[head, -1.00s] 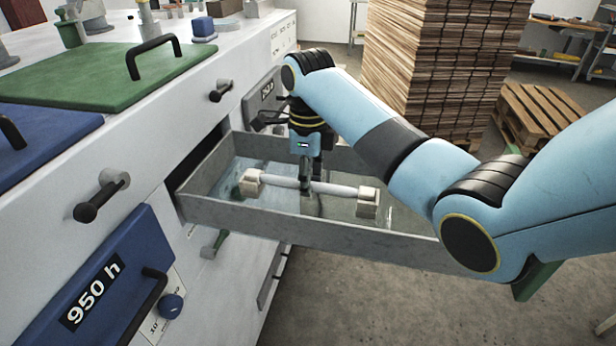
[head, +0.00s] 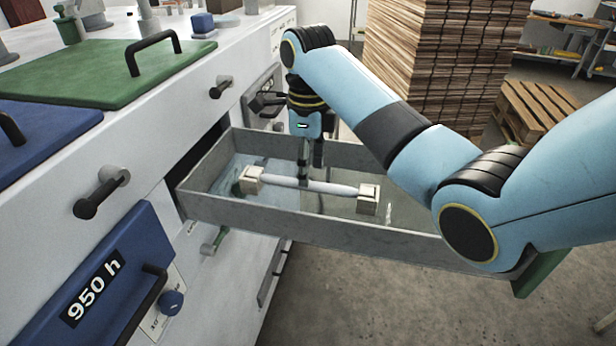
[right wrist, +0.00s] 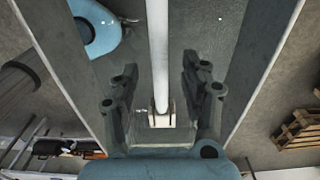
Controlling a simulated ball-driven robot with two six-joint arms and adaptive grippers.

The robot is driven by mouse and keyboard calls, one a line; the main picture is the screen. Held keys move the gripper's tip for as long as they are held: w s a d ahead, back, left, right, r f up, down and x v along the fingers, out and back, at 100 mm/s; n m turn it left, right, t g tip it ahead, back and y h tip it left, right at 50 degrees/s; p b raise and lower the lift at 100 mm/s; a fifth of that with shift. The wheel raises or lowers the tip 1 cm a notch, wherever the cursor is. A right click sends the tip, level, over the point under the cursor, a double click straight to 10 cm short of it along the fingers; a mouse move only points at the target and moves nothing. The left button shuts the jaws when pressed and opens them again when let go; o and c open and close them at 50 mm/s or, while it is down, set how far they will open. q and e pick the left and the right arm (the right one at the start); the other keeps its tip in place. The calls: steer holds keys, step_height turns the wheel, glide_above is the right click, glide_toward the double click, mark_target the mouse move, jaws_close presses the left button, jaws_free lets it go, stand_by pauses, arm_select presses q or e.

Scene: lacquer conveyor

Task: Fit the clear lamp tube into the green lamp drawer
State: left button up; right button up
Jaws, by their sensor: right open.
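The lamp tube (head: 312,186) looks pale and whitish. It lies level between two cream end sockets, a left one (head: 251,181) and a right one (head: 367,199), inside the open lamp drawer (head: 330,233). The drawer has grey walls and a green front at its outer end (head: 541,274). My right gripper (head: 311,168) points down over the tube's middle, open and empty. In the right wrist view the tube (right wrist: 158,45) runs between the spread fingers (right wrist: 160,75), with one socket (right wrist: 154,112) near the palm. My left gripper is out of view.
The white machine (head: 185,95) stands on the left, with a green lid (head: 105,72) and a blue 950 h drawer front (head: 100,285). Stacked sheets (head: 445,65) and a wooden pallet (head: 535,115) stand behind. Open floor (head: 400,310) lies in front of the drawer.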

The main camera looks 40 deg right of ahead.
step_height(320, 180, up, 4)
steer(key=shift+r, duration=0.1)
stand_by(0.6)
